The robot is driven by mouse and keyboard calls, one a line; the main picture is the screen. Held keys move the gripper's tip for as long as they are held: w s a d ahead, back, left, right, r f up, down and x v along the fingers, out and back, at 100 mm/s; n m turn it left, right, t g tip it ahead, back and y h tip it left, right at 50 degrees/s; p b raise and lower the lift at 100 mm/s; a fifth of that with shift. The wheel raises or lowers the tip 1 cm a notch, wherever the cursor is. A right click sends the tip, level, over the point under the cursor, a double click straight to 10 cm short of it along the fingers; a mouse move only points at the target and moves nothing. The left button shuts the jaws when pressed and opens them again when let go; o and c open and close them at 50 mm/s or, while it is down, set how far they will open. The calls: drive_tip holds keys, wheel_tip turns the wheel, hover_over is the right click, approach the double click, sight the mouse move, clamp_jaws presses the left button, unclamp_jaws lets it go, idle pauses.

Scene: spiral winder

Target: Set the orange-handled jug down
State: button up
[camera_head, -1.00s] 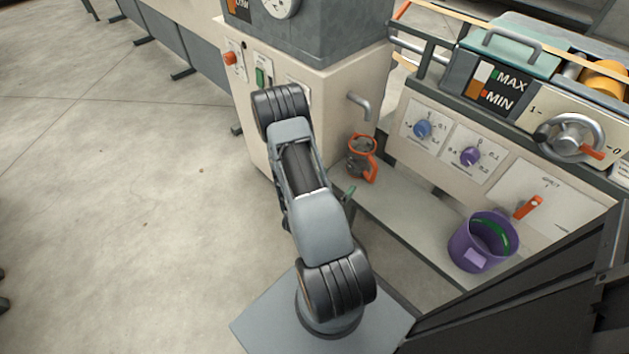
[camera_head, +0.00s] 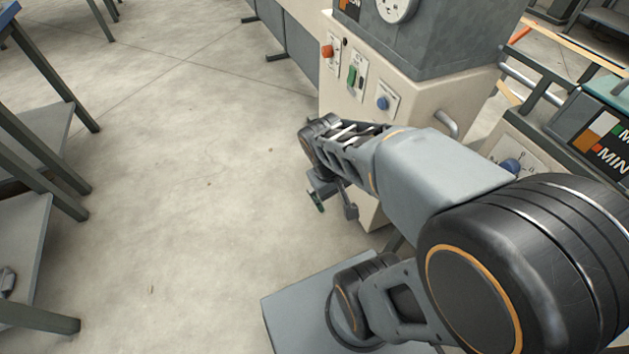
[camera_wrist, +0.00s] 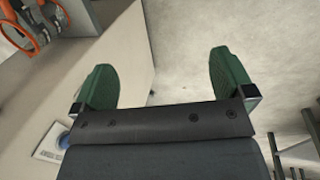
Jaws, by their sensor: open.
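My gripper (camera_head: 334,206) is out over the open floor, left of the cream machine, in the head view. In the wrist view its two green-padded fingers (camera_wrist: 163,68) are wide apart with nothing between them. The orange-handled jug (camera_wrist: 34,30), grey with orange rings, shows at the top left corner of the wrist view, cut by the edge and apart from the fingers. In the head view the jug is not seen; my arm covers the place below the spout.
The cream machine (camera_head: 420,105) with buttons and a bent spout (camera_head: 447,123) stands at the centre right. A dark-legged table (camera_head: 40,190) stands at the left. The concrete floor (camera_head: 200,170) between them is clear.

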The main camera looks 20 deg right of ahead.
drive_tip(key=w+a+r+t+y, duration=0.1)
drive_tip(key=a+r+t+y, duration=0.1)
drive_tip(key=a+r+t, duration=0.1)
drive_tip(key=shift+w+a+r+m+y, duration=0.3)
drive_tip(key=shift+w+a+r+m, duration=0.15)
drive_tip(key=shift+a, duration=0.55)
drive_tip(key=shift+r, duration=0.1)
